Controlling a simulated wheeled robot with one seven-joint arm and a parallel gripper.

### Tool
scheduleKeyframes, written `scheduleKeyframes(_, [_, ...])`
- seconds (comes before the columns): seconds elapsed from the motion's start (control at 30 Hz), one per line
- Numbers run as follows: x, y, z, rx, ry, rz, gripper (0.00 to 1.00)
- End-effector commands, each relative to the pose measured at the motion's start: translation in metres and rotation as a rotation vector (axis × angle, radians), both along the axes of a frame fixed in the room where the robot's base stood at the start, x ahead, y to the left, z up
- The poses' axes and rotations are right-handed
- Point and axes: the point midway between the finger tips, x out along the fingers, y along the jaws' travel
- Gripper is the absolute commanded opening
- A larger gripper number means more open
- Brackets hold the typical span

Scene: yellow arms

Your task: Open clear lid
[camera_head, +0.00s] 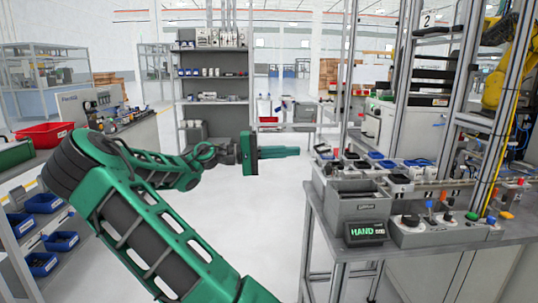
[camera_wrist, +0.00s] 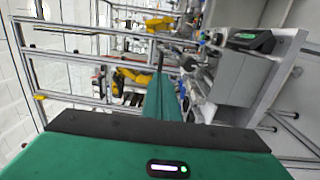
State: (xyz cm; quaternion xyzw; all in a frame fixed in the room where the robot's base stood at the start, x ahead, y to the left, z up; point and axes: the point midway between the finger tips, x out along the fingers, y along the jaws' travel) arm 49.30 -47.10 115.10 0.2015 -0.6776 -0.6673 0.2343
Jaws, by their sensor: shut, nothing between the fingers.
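My gripper (camera_head: 298,151) is shut and empty, held out in the air left of the workbench with its green fingers pointing right. In the wrist view the shut fingers (camera_wrist: 161,72) reach up the middle, in front of the blurred, tilted workstation. I cannot make out a clear lid for certain in either view. A grey open-topped box (camera_head: 358,208) stands at the near left of the workbench; it also shows in the wrist view (camera_wrist: 235,78). Small dark and blue-topped parts lie in a row behind it.
A display reading HAND (camera_head: 366,232) sits at the workbench's (camera_head: 415,240) front edge, beside a grey button panel (camera_head: 440,234). Metal posts and a yellow robot arm (camera_head: 510,70) stand at the right. A shelf rack (camera_head: 213,85) stands behind.

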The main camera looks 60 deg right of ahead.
Motion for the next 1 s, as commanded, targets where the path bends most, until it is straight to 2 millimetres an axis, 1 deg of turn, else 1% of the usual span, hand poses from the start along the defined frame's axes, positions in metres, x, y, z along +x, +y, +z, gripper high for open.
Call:
scheduleKeyframes(0.03, [-0.008, -0.005, 0.000, 0.002, -0.001, -0.004, 0.00])
scheduleKeyframes(0.1, [-0.016, -0.011, 0.001, 0.000, 0.000, -0.003, 0.00])
scheduleKeyframes(0.3, [-0.031, -0.022, 0.002, 0.000, -0.001, -0.002, 0.00])
scheduleKeyframes(0.47, [-0.035, -0.025, 0.002, -0.001, -0.001, -0.001, 0.00])
scheduleKeyframes(0.8, [-0.036, -0.026, 0.003, 0.002, -0.005, -0.001, 0.00])
scheduleKeyframes(1.0, [-0.045, -0.032, 0.010, 0.045, -0.065, -0.002, 0.00])
